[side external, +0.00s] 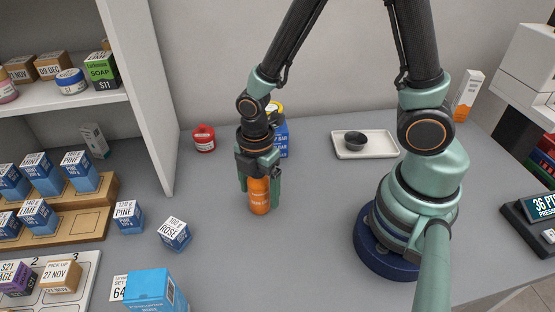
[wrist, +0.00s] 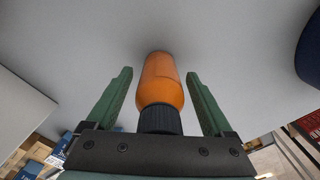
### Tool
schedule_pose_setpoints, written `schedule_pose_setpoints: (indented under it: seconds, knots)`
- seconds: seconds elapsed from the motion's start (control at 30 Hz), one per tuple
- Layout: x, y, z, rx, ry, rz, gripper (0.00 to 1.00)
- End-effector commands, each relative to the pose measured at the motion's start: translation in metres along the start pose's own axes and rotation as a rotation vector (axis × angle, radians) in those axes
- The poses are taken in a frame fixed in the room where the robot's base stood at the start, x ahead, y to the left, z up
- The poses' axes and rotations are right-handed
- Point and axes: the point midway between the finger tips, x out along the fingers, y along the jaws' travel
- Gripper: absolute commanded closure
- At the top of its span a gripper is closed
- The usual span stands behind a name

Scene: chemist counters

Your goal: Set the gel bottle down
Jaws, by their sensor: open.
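The gel bottle (side external: 259,196) is orange with a dark cap and stands upright on the grey counter in the side view. My gripper (side external: 259,195) points down over it, with one green finger on each side. In the wrist view, the gel bottle (wrist: 160,85) sits between the two spread fingers of my gripper (wrist: 160,90). Gaps show between the bottle and both fingers there. Its dark cap lies close to the gripper's palm. In the side view, the gripper hides the bottle's upper part.
A white tray (side external: 379,150) holds a dark bowl (side external: 355,141). Small blue boxes, including a ROSE box (side external: 174,235), stand at left. Counter in front of the bottle is clear.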

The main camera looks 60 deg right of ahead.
Motion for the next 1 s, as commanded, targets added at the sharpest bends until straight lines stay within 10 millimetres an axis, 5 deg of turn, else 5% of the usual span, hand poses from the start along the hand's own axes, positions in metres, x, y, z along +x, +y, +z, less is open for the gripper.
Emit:
schedule_pose_setpoints:
  seconds: [0.27,0.7,1.0]
  knots:
    - [-0.017,0.001,0.0,0.0,0.001,0.004,0.14]
    - [-0.091,0.001,0.0,0.0,0.002,0.007,0.14]
    - [-0.122,0.001,0.001,0.01,0.002,0.005,0.14]
